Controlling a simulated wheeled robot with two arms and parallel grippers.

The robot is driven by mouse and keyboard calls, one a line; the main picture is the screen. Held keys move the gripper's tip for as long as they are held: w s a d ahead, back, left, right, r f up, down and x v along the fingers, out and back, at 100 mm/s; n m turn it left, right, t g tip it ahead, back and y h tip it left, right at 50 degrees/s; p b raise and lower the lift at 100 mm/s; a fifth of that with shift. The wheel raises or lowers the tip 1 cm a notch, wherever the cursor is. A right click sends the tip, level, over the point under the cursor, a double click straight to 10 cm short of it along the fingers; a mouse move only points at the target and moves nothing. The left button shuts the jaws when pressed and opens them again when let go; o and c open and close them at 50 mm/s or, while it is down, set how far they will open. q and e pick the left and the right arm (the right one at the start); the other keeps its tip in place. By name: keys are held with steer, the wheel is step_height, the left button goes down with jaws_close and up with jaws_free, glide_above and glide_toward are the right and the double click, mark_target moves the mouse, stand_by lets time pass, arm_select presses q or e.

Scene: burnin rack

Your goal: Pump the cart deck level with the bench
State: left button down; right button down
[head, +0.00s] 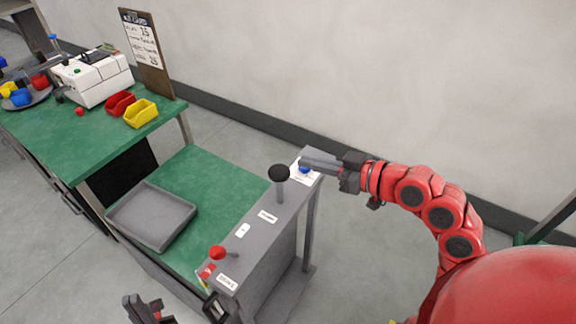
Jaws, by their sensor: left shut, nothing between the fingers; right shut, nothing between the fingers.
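The cart's green deck (215,185) stands beside the green-topped bench (60,128) and looks lower than the bench top. A grey panel (262,238) runs along the cart's right side. It carries a black round knob (279,173) on a stem, a red knob (217,252) on a lever, and a blue button (305,170) on a white plate. My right gripper (303,161) is shut and empty, its tips over or at the blue button; contact cannot be told. My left gripper (133,302) is shut and empty at the bottom edge, partly cut off.
A shallow grey tray (152,216) lies on the deck's left part. On the bench are a white machine (93,78), a red bin (119,103), a yellow bin (140,113) and a clipboard sign (146,50). Floor is clear behind the cart, toward the wall.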

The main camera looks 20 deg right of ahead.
steer(key=p, duration=0.2)
glide_above(288, 176)
steer(key=f, duration=0.1)
step_height(288, 176, down, 3)
steer(key=shift+r, duration=0.15)
steer(key=shift+f+p, duration=0.3)
steer(key=shift+f, duration=0.55)
